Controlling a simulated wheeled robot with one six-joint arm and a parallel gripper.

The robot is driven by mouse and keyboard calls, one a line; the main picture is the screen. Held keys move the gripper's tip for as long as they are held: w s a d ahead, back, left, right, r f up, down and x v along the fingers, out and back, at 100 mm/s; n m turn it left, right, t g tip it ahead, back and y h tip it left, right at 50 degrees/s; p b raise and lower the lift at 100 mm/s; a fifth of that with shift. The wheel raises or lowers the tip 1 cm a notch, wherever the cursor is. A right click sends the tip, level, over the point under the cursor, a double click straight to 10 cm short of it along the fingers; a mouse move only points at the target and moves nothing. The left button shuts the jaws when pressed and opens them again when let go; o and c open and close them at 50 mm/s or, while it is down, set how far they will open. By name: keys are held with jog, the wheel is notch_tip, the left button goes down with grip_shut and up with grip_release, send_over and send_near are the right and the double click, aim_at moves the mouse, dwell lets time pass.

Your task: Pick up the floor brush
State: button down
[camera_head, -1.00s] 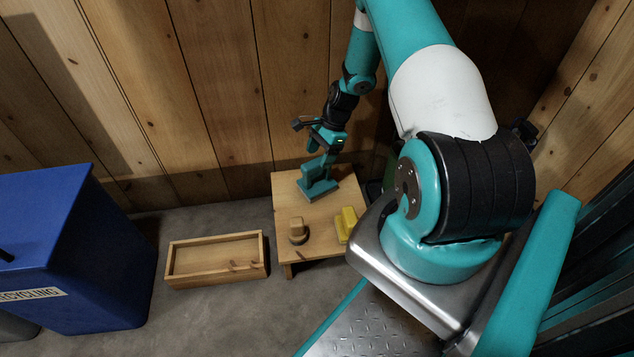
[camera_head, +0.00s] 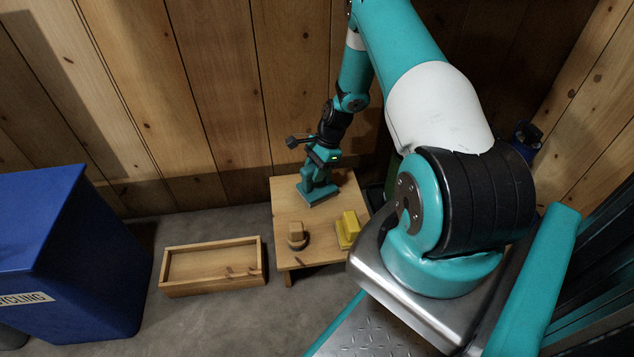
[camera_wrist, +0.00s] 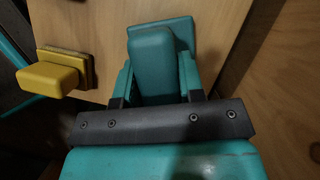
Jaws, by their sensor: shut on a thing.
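The teal floor brush (camera_head: 320,194), a flat base with an upright block handle, stands on the small wooden table (camera_head: 283,213) near its back edge. My gripper (camera_head: 318,170) is over it from above, shut on its handle. In the wrist view the handle of the floor brush (camera_wrist: 153,52) sits between the two fingers of my gripper (camera_wrist: 156,80). The base appears to rest on the tabletop; I see no clear gap under it.
A wooden brush-like piece (camera_head: 297,236) and a yellow one (camera_head: 348,229) stand on the front of the table; the yellow one also shows in the wrist view (camera_wrist: 52,78). An open wooden tray (camera_head: 213,287) and a blue recycling bin (camera_head: 80,250) are to the left. Plank walls stand close behind.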

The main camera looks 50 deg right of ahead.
notch_tip(320, 180, up, 10)
jog(key=p, duration=0.5)
